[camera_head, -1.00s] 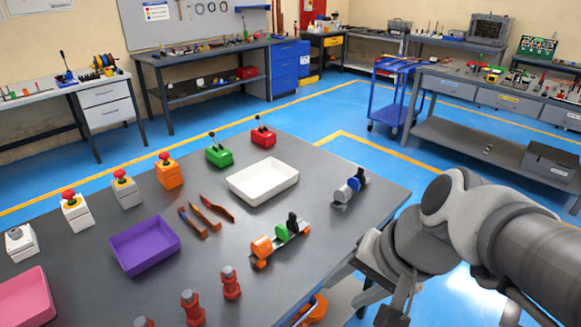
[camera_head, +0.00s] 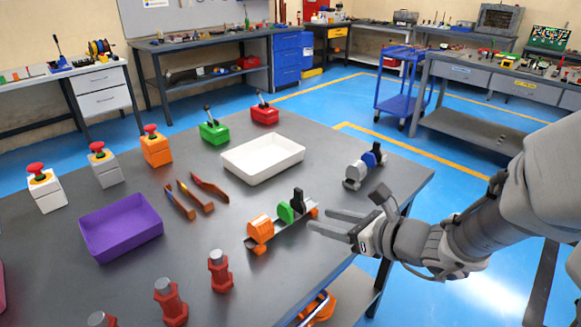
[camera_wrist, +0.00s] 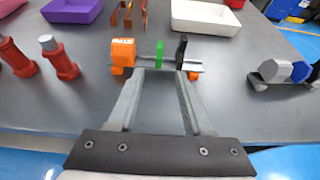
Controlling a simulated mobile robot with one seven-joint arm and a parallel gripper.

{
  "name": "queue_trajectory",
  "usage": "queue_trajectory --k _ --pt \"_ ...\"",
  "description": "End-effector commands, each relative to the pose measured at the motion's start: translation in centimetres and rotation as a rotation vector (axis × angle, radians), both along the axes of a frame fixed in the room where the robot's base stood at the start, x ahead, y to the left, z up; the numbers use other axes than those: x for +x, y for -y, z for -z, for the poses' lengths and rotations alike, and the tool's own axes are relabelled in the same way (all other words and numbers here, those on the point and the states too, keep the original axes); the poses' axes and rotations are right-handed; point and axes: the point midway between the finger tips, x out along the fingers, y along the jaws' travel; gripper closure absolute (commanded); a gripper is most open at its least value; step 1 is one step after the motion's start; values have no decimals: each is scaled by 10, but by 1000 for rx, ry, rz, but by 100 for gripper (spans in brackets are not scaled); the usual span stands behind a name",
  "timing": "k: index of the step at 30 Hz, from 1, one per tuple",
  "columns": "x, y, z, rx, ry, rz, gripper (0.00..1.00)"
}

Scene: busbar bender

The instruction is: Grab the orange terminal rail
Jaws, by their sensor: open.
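The orange terminal rail (camera_head: 261,231) is a grey rail on the dark table with orange end feet, carrying an orange block, a green block and a black block. It lies near the table's front right edge. In the wrist view the rail (camera_wrist: 123,52) lies just beyond my fingertips, with the orange block to the left and the green and black blocks to the right. My gripper (camera_head: 322,221) is open and empty, to the right of the rail and pointing at it. In the wrist view my gripper (camera_wrist: 158,75) shows its two fingers apart, with bare table between them.
A second rail with grey and blue blocks (camera_head: 364,168) lies to the right. A white tray (camera_head: 263,160) and a purple tray (camera_head: 120,228) stand behind and left. Red insulators (camera_head: 220,271) stand at the front. Orange-brown bent bars (camera_head: 195,198) lie behind the rail.

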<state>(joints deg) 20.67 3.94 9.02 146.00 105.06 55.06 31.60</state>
Motion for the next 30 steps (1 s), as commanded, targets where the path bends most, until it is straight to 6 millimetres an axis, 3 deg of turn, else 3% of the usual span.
queue_trajectory --k 5,6,15,23,30 --pt "12 -16 6 -1 -6 -5 50" --pt "19 -23 16 -3 -2 -7 50" --pt "56 -64 37 -3 0 -6 50" --pt "68 -77 43 -4 0 -4 50" --pt "92 -103 59 -3 0 -5 50"
